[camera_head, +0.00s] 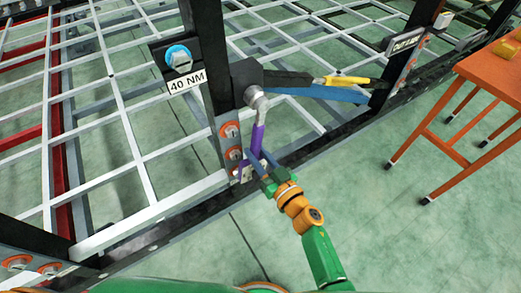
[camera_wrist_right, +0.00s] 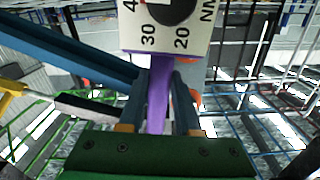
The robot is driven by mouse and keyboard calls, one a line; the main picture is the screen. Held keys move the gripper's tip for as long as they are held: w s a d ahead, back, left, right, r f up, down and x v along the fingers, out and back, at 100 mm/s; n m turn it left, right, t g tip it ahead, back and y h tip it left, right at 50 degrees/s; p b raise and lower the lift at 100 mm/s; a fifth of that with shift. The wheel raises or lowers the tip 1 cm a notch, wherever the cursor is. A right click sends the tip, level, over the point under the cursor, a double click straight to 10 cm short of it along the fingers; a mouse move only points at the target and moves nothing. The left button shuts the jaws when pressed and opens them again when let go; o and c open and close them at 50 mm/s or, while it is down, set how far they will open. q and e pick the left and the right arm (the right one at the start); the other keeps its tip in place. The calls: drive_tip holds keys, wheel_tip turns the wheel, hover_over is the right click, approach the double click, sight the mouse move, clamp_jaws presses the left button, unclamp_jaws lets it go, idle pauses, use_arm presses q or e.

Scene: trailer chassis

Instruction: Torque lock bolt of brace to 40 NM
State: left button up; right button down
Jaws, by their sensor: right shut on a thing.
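The torque wrench has a silver head (camera_head: 257,98) and a purple handle (camera_head: 258,140). Its head meets the dark block (camera_head: 245,74) at the brace joint; the lock bolt there is hidden, so I cannot tell how it is seated. My right gripper (camera_head: 263,163) is shut on the purple handle, which also shows between the fingers in the right wrist view (camera_wrist_right: 159,95). A white dial (camera_wrist_right: 185,38) with 20, 30 and NM fills the top of that view; its reading is unclear. The blue brace (camera_head: 318,93) runs right from the block. My left gripper is not in view.
A yellow handle (camera_head: 345,81) lies along the brace. An orange table (camera_head: 495,75) stands at right. White grid bars (camera_head: 130,150) fill the left; green floor (camera_head: 400,240) is open at lower right.

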drive_tip(key=shift+s+a+r, duration=0.1)
drive_tip(key=shift+a, duration=0.05)
drive_tip(key=shift+s+a+r+m+p, duration=0.15)
drive_tip(key=shift+s+a+m+p, duration=0.25)
drive_tip(key=shift+a+m, duration=0.1)
drive_tip(key=shift+s+a+r+m+p, duration=0.15)
drive_tip(key=shift+s+a+m+p, duration=0.2)
drive_tip(key=shift+a+m, duration=0.15)
idle(0.4)
